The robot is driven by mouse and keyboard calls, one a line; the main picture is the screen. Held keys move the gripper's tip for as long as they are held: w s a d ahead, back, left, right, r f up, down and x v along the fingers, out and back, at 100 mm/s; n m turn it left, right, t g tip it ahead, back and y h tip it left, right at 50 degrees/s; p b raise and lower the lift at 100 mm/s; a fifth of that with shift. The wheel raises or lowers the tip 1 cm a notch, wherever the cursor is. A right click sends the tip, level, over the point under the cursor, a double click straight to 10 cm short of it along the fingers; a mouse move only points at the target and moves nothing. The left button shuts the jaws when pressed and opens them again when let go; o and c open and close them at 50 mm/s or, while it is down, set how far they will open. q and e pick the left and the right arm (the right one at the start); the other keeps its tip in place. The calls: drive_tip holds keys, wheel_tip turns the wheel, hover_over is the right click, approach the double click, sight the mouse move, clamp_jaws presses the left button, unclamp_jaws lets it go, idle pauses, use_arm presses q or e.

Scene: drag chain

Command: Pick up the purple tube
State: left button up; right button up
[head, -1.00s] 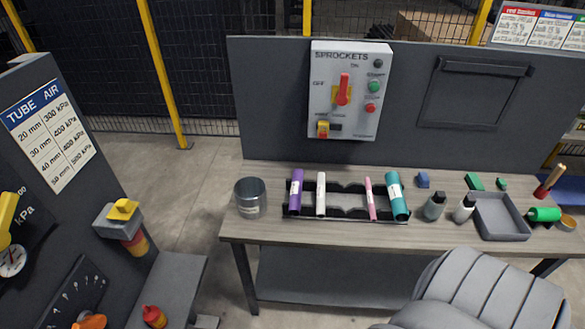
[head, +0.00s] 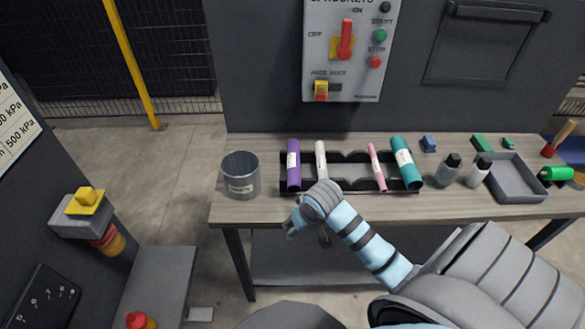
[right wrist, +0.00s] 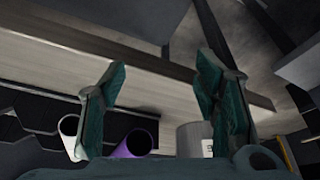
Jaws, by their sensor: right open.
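The purple tube (head: 293,165) stands in the left end of a black rack (head: 347,185) on the table, beside a white tube (head: 321,160). A pink tube (head: 377,167) and a teal tube (head: 405,162) stand at the rack's right end. My right gripper (head: 293,228) is in front of the table's front edge, below and apart from the purple tube. In the right wrist view its two fingers (right wrist: 165,85) are spread with nothing between them. The purple tube's open end (right wrist: 132,145) shows there between and beyond the fingers. My left gripper is not in view.
A grey metal can (head: 240,175) stands left of the rack. Small bottles (head: 449,170) and a grey tray (head: 515,178) are to the right. A grey panel with a sprockets switch box (head: 346,50) rises behind the table (head: 262,209).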

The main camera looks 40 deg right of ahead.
drive_tip(key=w+d+r, duration=0.1)
drive_tip(key=w+r, duration=0.1)
drive_tip(key=w+d+r+m, duration=0.1)
drive_tip(key=w+d+r, duration=0.1)
drive_tip(key=w+r, duration=0.1)
drive_tip(key=w+d+r+m, duration=0.1)
drive_tip(key=w+d+r, duration=0.1)
drive_tip(key=shift+w+d+r+t, duration=0.15)
drive_tip(key=shift+d+r+t, duration=0.05)
drive_tip(key=shift+r+t, duration=0.1)
drive_tip(key=m, duration=0.3)
approach(295, 163)
drive_tip(key=b+x, duration=0.3)
drive_tip(key=x, duration=0.6)
drive_tip(key=shift+f, duration=0.3)
drive_tip(key=shift+w+f+b, duration=0.25)
drive_tip(key=shift+f+b, duration=0.05)
drive_tip(key=shift+w+d, duration=0.1)
clamp_jaws()
